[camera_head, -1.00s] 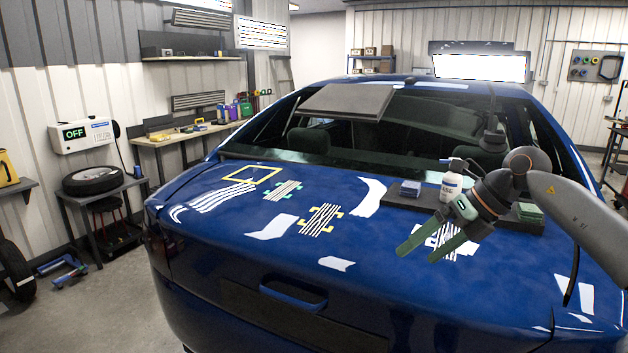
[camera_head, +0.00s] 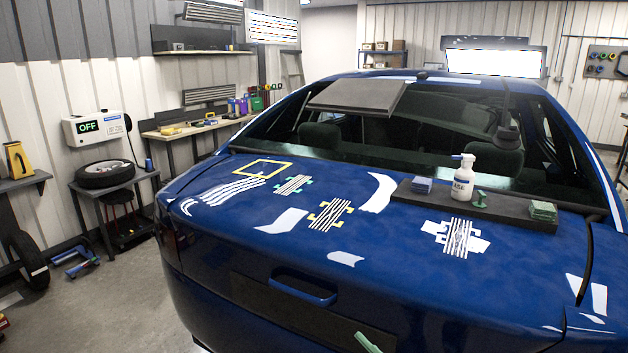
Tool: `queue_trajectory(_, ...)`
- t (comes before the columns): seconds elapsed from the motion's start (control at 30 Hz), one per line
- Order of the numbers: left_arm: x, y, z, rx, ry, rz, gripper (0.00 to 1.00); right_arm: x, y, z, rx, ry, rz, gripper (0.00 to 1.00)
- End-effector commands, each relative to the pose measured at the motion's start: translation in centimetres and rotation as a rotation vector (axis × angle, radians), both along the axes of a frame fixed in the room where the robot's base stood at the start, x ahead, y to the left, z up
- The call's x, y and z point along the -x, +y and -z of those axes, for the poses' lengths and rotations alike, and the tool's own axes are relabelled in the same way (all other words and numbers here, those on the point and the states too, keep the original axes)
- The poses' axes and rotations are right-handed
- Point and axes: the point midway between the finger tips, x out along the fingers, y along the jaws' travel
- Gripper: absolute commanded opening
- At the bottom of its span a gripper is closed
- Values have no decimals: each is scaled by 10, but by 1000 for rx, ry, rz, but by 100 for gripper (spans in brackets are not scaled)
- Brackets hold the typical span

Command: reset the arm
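Only a green fingertip, likely of my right gripper (camera_head: 367,342), shows at the bottom edge of the head view, in front of the blue car's (camera_head: 400,265) rear. The rest of that gripper and its arm are out of frame, so its opening is hidden. My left gripper is not in view. No arm is over the trunk lid.
Striped patches and a yellow frame (camera_head: 263,170) mark the lid. A wall box (camera_head: 97,127) reads OFF.

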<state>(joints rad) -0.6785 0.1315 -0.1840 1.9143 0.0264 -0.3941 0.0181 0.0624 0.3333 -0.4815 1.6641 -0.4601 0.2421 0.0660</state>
Motion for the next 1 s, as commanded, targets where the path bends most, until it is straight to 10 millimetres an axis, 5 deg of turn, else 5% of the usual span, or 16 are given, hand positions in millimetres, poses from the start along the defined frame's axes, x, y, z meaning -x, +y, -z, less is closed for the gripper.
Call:
queue_trajectory(0.17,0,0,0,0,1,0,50,45,-40,86,-158,382,223,100)
queue_trajectory(0.3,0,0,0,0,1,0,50,101,-70,151,-248,683,382,100)
queue_trajectory(0.5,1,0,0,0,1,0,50,183,-95,212,-322,1008,539,100)
queue_trajectory(0.6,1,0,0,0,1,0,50,205,-100,224,-338,1086,575,100)
queue_trajectory(1.0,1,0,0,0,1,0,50,205,-100,224,-338,1086,575,100)
